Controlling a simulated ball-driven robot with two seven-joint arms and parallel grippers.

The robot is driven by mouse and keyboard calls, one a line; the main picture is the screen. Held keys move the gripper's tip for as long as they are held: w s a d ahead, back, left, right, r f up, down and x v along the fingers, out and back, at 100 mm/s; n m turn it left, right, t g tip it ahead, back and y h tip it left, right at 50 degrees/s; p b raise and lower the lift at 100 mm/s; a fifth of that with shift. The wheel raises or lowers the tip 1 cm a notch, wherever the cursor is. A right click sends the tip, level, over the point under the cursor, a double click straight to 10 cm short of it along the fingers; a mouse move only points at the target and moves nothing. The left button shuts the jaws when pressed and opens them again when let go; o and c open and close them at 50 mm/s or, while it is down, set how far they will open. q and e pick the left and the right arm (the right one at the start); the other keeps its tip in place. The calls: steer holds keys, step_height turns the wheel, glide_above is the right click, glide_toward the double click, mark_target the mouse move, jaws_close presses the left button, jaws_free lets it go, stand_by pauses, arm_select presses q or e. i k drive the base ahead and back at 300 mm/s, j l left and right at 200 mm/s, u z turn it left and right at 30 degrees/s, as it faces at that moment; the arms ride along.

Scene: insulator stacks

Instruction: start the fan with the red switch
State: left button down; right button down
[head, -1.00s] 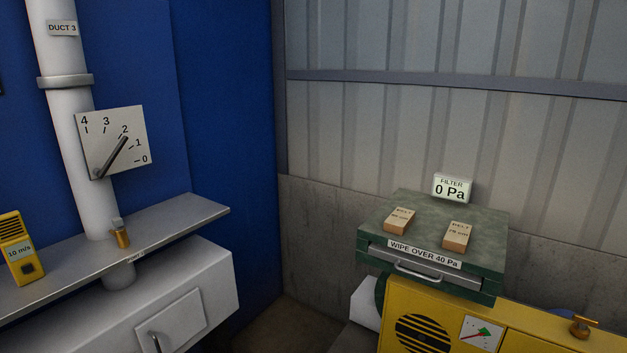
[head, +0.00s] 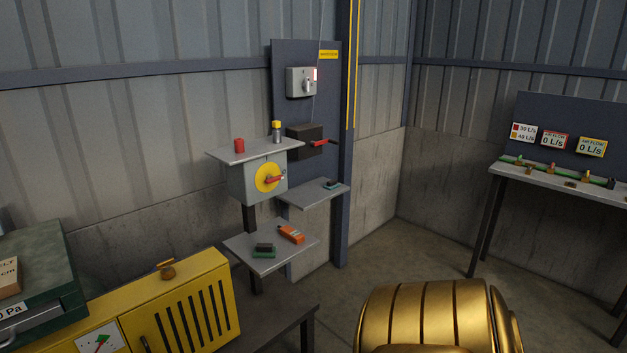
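A grey box with a red rotary handle on a yellow disc (head: 267,178) stands under a small shelf near the middle. Behind it, a black box (head: 303,141) with a red lever (head: 322,142) is fixed to a dark blue panel. Above that is a grey switch box (head: 300,82) with a small lever and a lit red spot. I cannot tell which of these is the fan's switch. A yellow cabinet (head: 183,310) with dark slots is at the lower left. Neither gripper is in view; a gold part of my own body shows at the bottom.
A red cylinder (head: 239,145) and a yellow-topped cylinder (head: 276,132) stand on the upper shelf. A lower shelf holds an orange device (head: 291,234). A table (head: 550,176) with AIR FLOW displays reading 0 L/s is at the right. The floor between is open.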

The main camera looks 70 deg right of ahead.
mark_target(269, 178)
steer(key=z, duration=1.95)
steer(key=i+l+u, duration=0.15)
steer(key=u, duration=0.15)
steer(key=i+l+u, duration=0.1)
steer(key=l+u, duration=0.25)
steer(key=i+l+u, duration=0.1)
steer(key=l+u, duration=0.2)
